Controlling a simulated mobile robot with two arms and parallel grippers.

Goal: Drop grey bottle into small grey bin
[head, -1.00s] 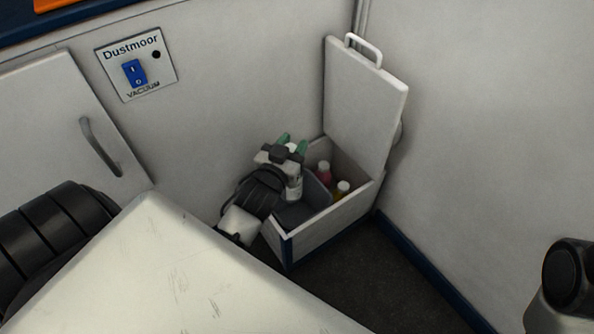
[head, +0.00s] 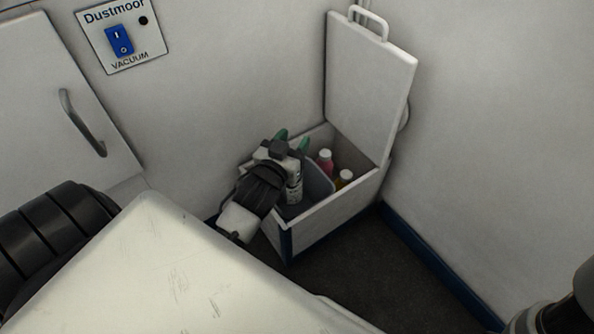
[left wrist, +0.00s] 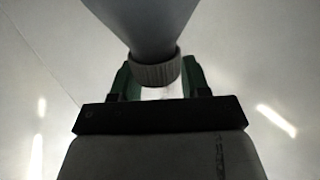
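In the left wrist view the grey bottle (left wrist: 152,25) has its ribbed cap between the green fingers of my left gripper (left wrist: 157,84), which are shut on it. In the head view the left gripper (head: 292,142) is over the open white box. The small grey bin (head: 319,178) stands inside this box, partly hidden by the gripper. A pale cylinder with dark marks (head: 294,190) shows just below the gripper, over the bin; I cannot tell if it is the bottle's body. My right gripper is out of view.
The white box (head: 335,215) has its lid (head: 368,85) standing open at the back. A pink bottle (head: 325,162) and a yellow bottle (head: 345,180) with white caps stand in it beside the bin. Walls close in behind and right. Dark floor (head: 340,270) in front is clear.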

